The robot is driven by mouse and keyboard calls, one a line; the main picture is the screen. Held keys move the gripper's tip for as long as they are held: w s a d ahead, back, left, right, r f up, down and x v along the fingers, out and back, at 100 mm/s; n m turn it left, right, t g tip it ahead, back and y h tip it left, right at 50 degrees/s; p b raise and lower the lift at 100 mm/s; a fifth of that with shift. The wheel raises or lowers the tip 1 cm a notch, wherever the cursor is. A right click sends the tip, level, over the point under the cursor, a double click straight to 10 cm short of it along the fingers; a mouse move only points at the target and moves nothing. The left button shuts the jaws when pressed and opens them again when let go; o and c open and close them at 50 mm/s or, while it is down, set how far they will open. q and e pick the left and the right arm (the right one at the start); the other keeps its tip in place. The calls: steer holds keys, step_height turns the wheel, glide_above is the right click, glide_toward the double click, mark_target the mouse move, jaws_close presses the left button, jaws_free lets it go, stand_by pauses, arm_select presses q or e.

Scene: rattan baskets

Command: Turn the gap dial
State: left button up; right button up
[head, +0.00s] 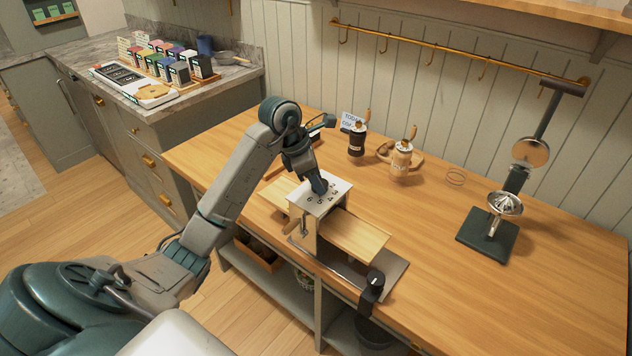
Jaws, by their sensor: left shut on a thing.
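A machine with a white, numbered top plate (312,205) stands on the wooden worktop, with a wooden board (358,237) running through it and a small crank handle (292,226) on its left side. Dark numbers are marked around the plate. My left gripper (320,187) points down at the middle of this plate and is shut on the gap dial, which its fingers mostly hide. I cannot tell which number the dial points to. My right gripper is not in view.

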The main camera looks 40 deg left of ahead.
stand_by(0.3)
arm_select(q)
steer(key=o, duration=1)
steer(key=shift+r, duration=0.1)
